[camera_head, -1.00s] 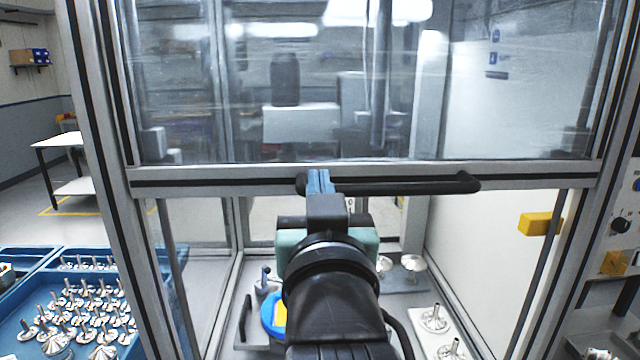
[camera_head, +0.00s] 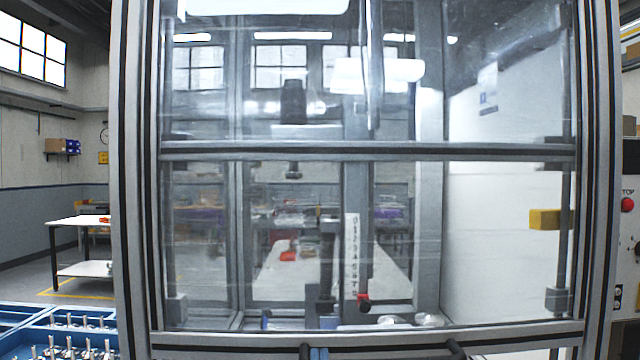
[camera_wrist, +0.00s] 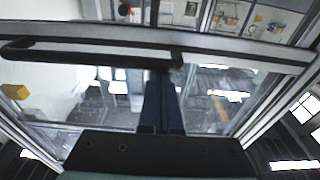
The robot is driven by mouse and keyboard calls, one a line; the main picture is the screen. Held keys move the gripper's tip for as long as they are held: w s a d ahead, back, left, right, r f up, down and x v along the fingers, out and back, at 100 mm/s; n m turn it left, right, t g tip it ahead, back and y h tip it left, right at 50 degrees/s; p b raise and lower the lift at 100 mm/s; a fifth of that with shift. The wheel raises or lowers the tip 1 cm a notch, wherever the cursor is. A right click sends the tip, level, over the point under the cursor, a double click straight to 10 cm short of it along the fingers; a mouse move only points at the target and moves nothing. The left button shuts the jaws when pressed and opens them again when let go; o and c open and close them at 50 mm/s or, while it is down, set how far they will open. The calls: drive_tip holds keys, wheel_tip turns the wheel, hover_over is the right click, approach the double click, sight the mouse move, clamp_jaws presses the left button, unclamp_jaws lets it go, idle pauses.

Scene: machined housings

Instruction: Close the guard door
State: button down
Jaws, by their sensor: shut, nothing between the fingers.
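The guard door (camera_head: 370,338) is a clear sliding panel in a grey metal frame. In the head view its bottom rail is low in the picture, with the pane above it and the yellow block showing above the rail. The black bar handle (camera_head: 380,352) is cut off by the lower picture edge. In the wrist view the handle (camera_wrist: 90,50) runs along the rail, left of my gripper (camera_wrist: 164,75). My two dark blue fingers are shut and empty, with tips at the handle's right end; contact is unclear. The door's lowest edge and sill are hidden.
The machine's side posts (camera_head: 135,200) flank the door. A yellow block (camera_head: 548,218) is on the right. A blue tray of metal parts (camera_head: 70,335) stands at lower left, and a white table (camera_head: 80,222) is farther back. A control panel with a red button (camera_head: 627,204) is at right.

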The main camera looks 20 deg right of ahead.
wheel_tip(320, 180, down, 27)
drive_tip(key=b, duration=1.5)
wheel_tip(320, 180, up, 5)
drive_tip(key=p, duration=0.4)
drive_tip(key=f+b+v, duration=0.1)
drive_tip(key=b+v, duration=0.1)
drive_tip(key=v, duration=0.7)
drive_tip(key=s+a+r+t+y, duration=0.1)
drive_tip(key=a+r+t, duration=0.15)
drive_tip(key=r, duration=0.75)
drive_tip(key=a+r+t+y, duration=0.1)
drive_tip(key=a+r+t, duration=0.15)
drive_tip(key=r, duration=0.75)
drive_tip(key=s+a+r+n+t+y, duration=0.2)
drive_tip(key=s+a+r, duration=0.15)
drive_tip(key=r, duration=0.35)
drive_tip(key=s+a+r+n+t+y, duration=0.1)
drive_tip(key=s+a+r+t, duration=0.15)
drive_tip(key=s+r, duration=0.4)
wheel_tip(320, 180, up, 20)
drive_tip(key=w+p, duration=0.2)
drive_tip(key=p, duration=1.7)
drive_tip(key=shift+g, duration=0.45)
